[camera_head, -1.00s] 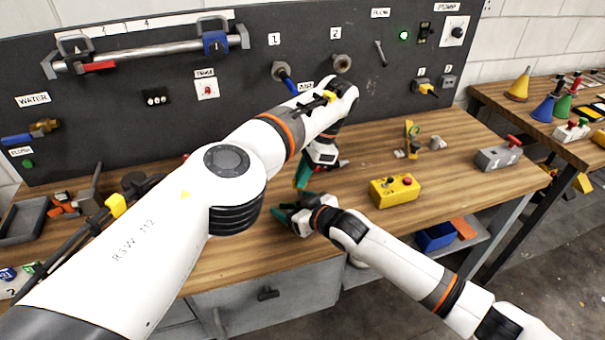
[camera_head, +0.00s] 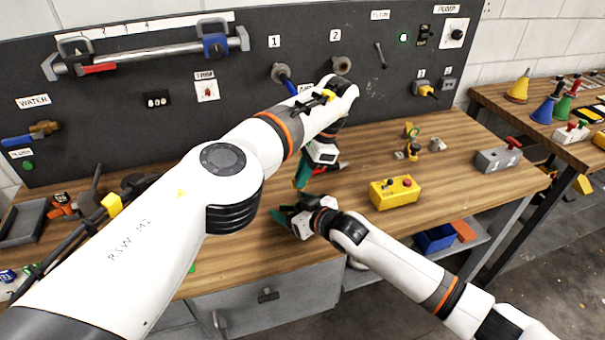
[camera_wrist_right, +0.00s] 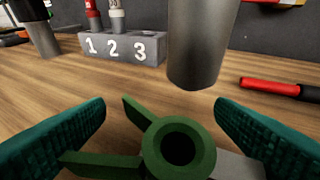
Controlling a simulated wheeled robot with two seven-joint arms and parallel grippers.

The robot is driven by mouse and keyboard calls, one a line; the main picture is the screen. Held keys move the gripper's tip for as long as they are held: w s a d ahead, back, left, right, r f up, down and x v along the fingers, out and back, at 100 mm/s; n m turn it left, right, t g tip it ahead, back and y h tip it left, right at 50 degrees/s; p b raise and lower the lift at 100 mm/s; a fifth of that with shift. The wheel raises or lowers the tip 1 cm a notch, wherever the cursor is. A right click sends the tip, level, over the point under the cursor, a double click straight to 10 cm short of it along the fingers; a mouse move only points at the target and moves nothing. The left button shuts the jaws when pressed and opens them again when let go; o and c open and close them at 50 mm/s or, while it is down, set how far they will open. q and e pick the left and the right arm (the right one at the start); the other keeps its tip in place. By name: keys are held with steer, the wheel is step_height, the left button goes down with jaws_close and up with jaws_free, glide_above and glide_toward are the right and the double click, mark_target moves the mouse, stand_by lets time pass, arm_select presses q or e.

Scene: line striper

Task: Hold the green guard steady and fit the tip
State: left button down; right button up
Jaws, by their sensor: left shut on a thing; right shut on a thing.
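The green guard (camera_wrist_right: 180,148) is in the right wrist view, a thick ring with flat fins and a dark hole facing up. My right gripper (camera_head: 281,217) has its teal fingers on either side of the guard and is shut on it. A smooth grey cylinder (camera_wrist_right: 196,42), apparently the tip, hangs beyond and above the ring, apart from it. Its upper end is out of view. My left gripper (camera_head: 302,178) points down just above and behind the right one, shut; its grip on the cylinder is hidden in the head view.
A grey block (camera_wrist_right: 122,48) numbered 1, 2, 3 stands behind, with a red piece and a grey piece at its back. A red-and-black tool (camera_wrist_right: 275,86) lies to the right. A yellow button box (camera_head: 395,192) stands right of my grippers. The front right tabletop is clear.

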arm_select(q)
steer(key=shift+r, duration=0.3)
arm_select(e)
steer(key=shift+f, duration=0.15)
stand_by(0.3)
arm_select(q)
steer(key=c, duration=1.1)
jaws_free()
arm_select(e)
steer(key=o, duration=1.3)
steer(key=shift+c, duration=0.2)
